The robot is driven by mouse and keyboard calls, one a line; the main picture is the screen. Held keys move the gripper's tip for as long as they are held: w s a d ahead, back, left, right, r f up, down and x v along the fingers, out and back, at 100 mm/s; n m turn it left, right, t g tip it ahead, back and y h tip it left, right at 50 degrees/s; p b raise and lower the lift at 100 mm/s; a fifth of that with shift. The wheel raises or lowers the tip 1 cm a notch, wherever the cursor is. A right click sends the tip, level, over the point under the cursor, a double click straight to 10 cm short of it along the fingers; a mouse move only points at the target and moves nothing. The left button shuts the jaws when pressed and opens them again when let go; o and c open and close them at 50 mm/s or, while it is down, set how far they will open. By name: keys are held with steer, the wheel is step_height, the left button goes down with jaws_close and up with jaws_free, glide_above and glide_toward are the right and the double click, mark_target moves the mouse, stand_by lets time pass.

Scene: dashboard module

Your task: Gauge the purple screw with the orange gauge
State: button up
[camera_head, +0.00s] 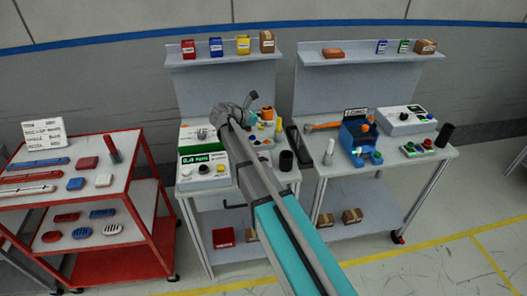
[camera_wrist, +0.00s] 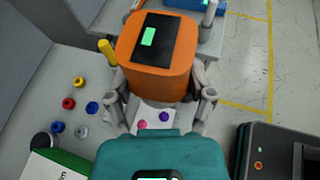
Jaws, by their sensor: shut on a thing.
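My gripper (camera_wrist: 162,85) is shut on the orange gauge (camera_wrist: 153,48), with one finger on each side of it. The gauge has a black face and a lit green display. In the head view my gripper (camera_head: 252,105) and the orange gauge (camera_head: 267,112) are over the back of the left bench. A purple-blue screw head (camera_wrist: 163,116) shows just below the gauge in the wrist view, on a pale surface beside a pink one (camera_wrist: 142,124). The gauge hides part of that surface. I cannot tell whether gauge and screw touch.
Several loose coloured pieces, such as a yellow one (camera_wrist: 78,81) and a red one (camera_wrist: 68,103), lie on the bench to the left. A black cup (camera_head: 286,160) and a green-and-white meter (camera_head: 204,170) stand near the front. The blue device (camera_head: 358,140) is on the right bench.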

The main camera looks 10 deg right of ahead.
steer(key=f+b, duration=1)
steer(key=f, duration=0.1)
steer(key=shift+a+f, duration=0.1)
steer(key=shift+a, duration=0.1)
steer(key=shift+g, duration=0.3)
steer(key=shift+f+b, duration=3.7)
steer(key=shift+f+b, duration=0.5)
steer(key=o, duration=1.2)
steer(key=shift+c, duration=0.2)
steer(key=shift+r, duration=0.15)
step_height(320, 180, up, 8)
steer(key=p, duration=0.8)
steer(key=shift+s+r, duration=0.1)
